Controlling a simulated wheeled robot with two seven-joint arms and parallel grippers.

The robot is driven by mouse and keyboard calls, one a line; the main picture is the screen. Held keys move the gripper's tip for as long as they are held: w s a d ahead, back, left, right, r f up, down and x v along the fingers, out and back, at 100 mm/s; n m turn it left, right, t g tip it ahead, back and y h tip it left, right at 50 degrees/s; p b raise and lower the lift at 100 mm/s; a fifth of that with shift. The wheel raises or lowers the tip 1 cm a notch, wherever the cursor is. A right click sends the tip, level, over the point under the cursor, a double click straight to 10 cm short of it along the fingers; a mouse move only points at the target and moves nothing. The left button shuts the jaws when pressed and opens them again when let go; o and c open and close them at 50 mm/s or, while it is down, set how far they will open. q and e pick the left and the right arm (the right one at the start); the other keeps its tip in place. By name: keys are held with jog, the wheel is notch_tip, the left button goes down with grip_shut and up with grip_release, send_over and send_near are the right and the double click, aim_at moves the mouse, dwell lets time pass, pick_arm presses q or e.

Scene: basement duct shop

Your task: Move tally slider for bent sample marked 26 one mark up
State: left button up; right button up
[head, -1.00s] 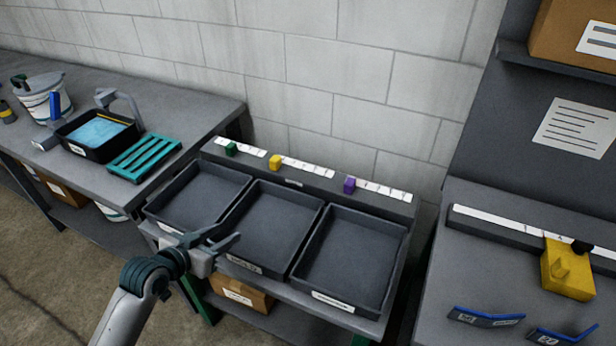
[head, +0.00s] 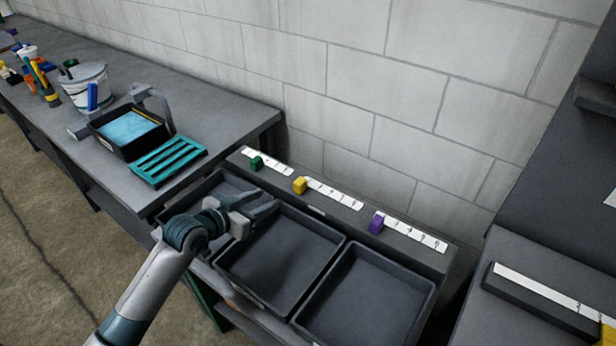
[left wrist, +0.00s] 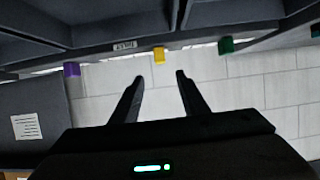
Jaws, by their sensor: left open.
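Three tally sliders sit on white marked strips along a dark rail: a green slider (head: 256,163), a yellow slider (head: 300,185) and a purple slider (head: 376,222). My left gripper (head: 268,203) is open and empty above the trays, in front of the rail and apart from the sliders. In the left wrist view, the yellow slider (left wrist: 159,56) shows beyond the gap between the open fingers (left wrist: 160,76); the purple (left wrist: 71,69) and green (left wrist: 226,46) sliders are to either side. The bent samples are out of view.
Three dark trays stand before the rail, including the middle tray (head: 283,262) and right tray (head: 371,300); they look empty where visible. The left bench (head: 105,78) holds a bucket, a blue-filled tray and a teal rack (head: 168,161). A block wall stands behind.

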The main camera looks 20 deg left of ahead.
aim_at(296, 186)
pick_arm(q)
jog(key=p+x, duration=0.3)
jog(key=x, duration=1.4)
jog(key=shift+w+p, duration=0.15)
jog(key=shift+p, duration=0.15)
jog(key=shift+r, duration=0.1)
grip_shut()
